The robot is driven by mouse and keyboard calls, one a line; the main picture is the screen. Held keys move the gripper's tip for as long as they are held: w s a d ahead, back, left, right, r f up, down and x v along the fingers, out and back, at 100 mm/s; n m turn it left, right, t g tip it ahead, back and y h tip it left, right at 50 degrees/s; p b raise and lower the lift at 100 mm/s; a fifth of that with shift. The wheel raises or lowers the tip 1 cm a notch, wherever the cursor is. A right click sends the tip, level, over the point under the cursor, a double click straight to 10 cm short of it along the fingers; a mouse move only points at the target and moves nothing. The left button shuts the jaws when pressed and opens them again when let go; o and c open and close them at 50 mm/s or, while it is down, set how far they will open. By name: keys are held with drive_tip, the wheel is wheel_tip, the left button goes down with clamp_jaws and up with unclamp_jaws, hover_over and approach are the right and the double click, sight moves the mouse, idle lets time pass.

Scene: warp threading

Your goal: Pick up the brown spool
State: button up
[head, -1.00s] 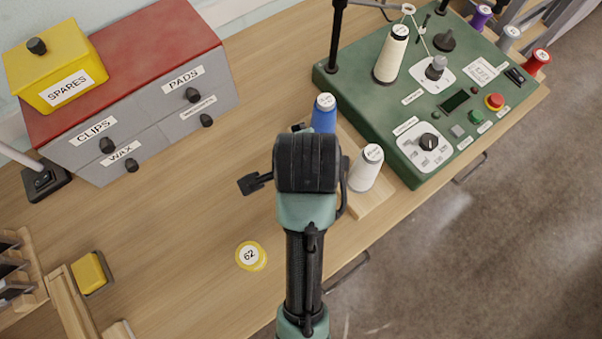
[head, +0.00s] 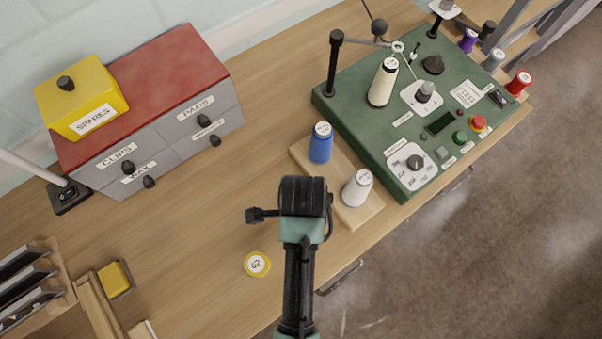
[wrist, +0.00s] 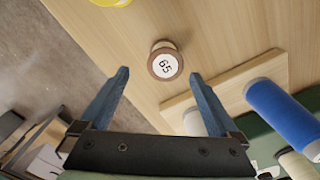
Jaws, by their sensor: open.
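The brown spool (wrist: 165,62) stands on the wooden table in the wrist view, its round white label reading what looks like 65. It is not visible in the head view, where my arm covers part of the table. My gripper (wrist: 160,76) is open, with its two blue fingers spread. In the wrist view the spool appears between and slightly beyond the fingertips. No contact shows, and nothing is held.
A wooden board (head: 359,217) holds a blue spool (head: 321,146) and a white spool (head: 356,188), close to the brown spool. A yellow spool (head: 257,263) stands left of my arm. A green machine (head: 395,165) stands at right, grey drawers (head: 165,150) at upper left.

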drive_tip(key=shift+w+f+p, duration=0.2)
drive_tip(key=shift+f+p, duration=0.05)
drive_tip(key=shift+f, duration=1.1)
drive_tip(key=shift+w+f+p, duration=0.2)
drive_tip(key=shift+f+p, duration=0.05)
drive_tip(key=shift+f, duration=1.1)
drive_tip(key=shift+c, duration=0.2)
drive_tip(key=c, duration=1.4)
